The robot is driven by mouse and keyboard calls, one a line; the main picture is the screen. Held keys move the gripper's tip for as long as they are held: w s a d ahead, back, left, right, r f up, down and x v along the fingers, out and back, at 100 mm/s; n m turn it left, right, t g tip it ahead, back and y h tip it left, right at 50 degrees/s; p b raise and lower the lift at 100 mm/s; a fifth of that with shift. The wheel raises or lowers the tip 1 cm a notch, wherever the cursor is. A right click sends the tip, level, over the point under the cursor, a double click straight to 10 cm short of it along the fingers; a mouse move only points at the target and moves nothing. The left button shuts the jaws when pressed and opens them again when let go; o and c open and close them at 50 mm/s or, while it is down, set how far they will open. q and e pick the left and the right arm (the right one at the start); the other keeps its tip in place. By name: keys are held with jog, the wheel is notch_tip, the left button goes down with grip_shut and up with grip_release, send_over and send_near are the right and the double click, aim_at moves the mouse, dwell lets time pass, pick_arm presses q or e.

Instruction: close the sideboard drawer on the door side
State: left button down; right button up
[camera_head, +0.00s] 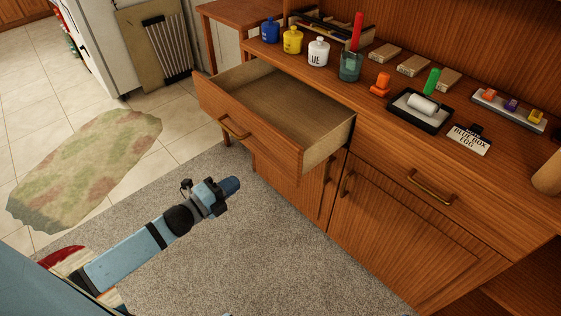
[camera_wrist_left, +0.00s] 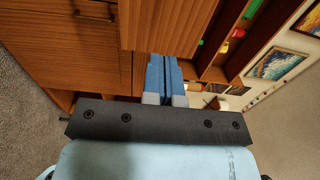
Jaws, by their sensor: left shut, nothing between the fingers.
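The sideboard's left drawer (camera_head: 250,128) is pulled well out, and its inside looks empty. Its front carries a brass bar handle (camera_head: 232,128). My left gripper (camera_head: 232,186) is shut and empty, in front of the drawer and apart from it, over the grey carpet. In the left wrist view its blue fingers (camera_wrist_left: 164,78) are together, pointing towards a wooden panel (camera_wrist_left: 168,24) that appears to be the drawer front.
The right drawer (camera_head: 420,180) is closed above cupboard doors (camera_head: 390,240). The sideboard top bears paint bottles (camera_head: 293,40), a glass jar (camera_head: 350,66), a black tray (camera_head: 419,122) and a label card (camera_head: 470,139).

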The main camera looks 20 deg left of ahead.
aim_at(275, 156)
pick_arm(q)
jog(key=b+x, duration=0.1)
jog(key=x, duration=1.1)
jog(key=shift+b, duration=0.3)
jog(key=shift+w+d, duration=0.15)
jog(key=shift+w, duration=0.25)
pick_arm(e)
jog(key=shift+a, duration=0.2)
jog(key=shift+f, duration=0.15)
pick_arm(q)
jog(key=shift+w, duration=0.1)
